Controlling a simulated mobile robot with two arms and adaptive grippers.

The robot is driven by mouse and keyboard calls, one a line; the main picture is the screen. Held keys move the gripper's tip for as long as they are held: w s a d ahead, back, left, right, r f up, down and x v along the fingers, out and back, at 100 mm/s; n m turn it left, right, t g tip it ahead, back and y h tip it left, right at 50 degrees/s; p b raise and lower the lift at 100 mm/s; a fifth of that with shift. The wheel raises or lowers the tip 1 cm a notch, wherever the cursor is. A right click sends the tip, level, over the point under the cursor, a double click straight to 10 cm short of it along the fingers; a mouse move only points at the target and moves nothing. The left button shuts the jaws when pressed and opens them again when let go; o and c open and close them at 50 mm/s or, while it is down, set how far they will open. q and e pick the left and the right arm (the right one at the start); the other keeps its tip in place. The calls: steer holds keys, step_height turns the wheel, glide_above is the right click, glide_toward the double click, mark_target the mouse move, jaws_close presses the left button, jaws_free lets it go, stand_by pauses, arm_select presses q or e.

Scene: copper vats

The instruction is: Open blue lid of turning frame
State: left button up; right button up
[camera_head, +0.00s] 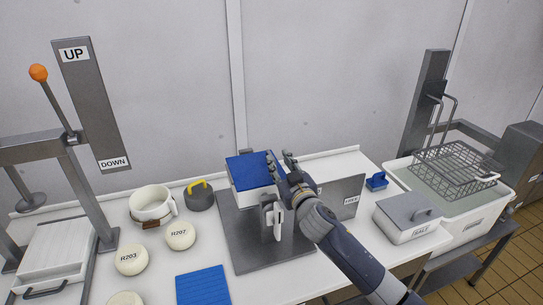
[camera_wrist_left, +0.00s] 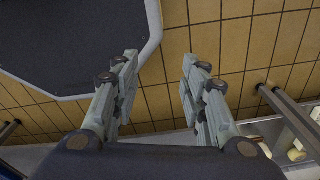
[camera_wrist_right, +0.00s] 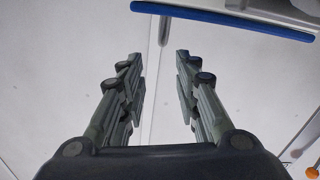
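The turning frame is a grey metal stand (camera_head: 265,245) on the white table, holding a white box topped by a blue lid (camera_head: 248,170). The lid looks closed. My right gripper (camera_head: 279,160) is at the right edge of the lid, its fingers apart. I cannot tell whether it touches the lid. In the right wrist view the right gripper (camera_wrist_right: 158,70) is open with nothing between its fingers, and a blue edge (camera_wrist_right: 220,17) lies beyond it at the top. My left gripper (camera_wrist_left: 162,68) is open and empty above the tiled floor, outside the head view.
Cheeses marked R203 (camera_head: 131,260) and R207 (camera_head: 180,236), a white pot (camera_head: 152,205), a grey weight (camera_head: 200,197) and a blue mat (camera_head: 203,287) lie left. A salt box (camera_head: 405,218) and a basin with a wire basket (camera_head: 453,170) stand right. A lever press (camera_head: 85,105) rises left.

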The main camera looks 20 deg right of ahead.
mark_target(271, 155)
step_height(271, 155, down, 3)
steer(key=shift+w+r, duration=0.1)
steer(key=shift+r, duration=0.05)
steer(key=w+p, duration=0.1)
steer(key=w, duration=0.5)
steer(key=shift+w+a, duration=0.1)
steer(key=shift+w, duration=0.85)
arm_select(q)
steer(key=shift+w+r, duration=0.45)
steer(key=shift+w, duration=0.15)
arm_select(e)
steer(key=shift+a, duration=0.15)
jaws_close()
